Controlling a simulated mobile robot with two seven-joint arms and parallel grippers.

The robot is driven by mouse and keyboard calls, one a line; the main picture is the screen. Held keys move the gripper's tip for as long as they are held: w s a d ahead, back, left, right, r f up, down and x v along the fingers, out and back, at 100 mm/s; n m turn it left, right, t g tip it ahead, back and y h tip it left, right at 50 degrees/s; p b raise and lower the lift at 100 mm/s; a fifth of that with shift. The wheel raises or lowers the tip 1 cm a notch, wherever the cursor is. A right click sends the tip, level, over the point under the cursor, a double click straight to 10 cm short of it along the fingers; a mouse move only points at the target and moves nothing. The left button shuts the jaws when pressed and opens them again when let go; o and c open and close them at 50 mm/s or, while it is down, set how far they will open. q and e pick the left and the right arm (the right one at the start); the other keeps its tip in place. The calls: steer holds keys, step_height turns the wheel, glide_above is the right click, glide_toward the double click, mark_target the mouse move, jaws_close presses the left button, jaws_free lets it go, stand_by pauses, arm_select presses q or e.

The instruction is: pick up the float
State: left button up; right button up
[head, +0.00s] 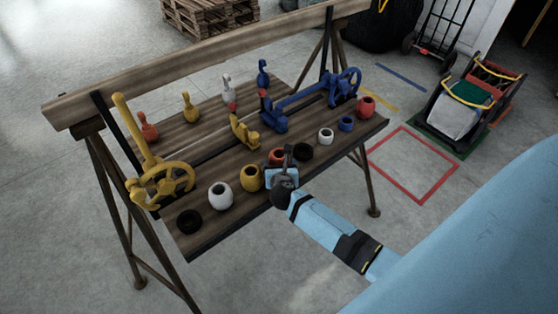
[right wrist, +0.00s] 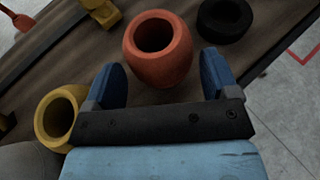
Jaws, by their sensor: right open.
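An orange-red barrel-shaped float (right wrist: 158,62) with a round hole in its top stands on the wooden bench. In the right wrist view it is just beyond and between the two blue fingers of my right gripper (right wrist: 160,72), which is open and empty. In the head view this float (head: 275,156) is partly hidden behind my right gripper (head: 285,168). A yellow float (right wrist: 57,115) is left of the gripper, and it also shows in the head view (head: 251,180). A white float (head: 221,196) is further left. My left gripper is not in view.
A black ring (right wrist: 224,18) lies right of the orange-red float. A small white float (head: 326,137), a blue ring (head: 346,124) and a red float (head: 366,108) stand further right. A yellow handwheel (head: 163,183) is at the bench's left end. Another black ring (head: 189,222) lies front left.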

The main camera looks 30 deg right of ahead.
steer(key=x, duration=0.3)
steer(key=shift+w+d+f, duration=0.15)
steer(key=shift+w, duration=0.2)
steer(key=c, duration=0.6)
step_height(320, 180, up, 20)
steer(key=shift+r+p, duration=0.1)
steer(key=shift+p, duration=0.6)
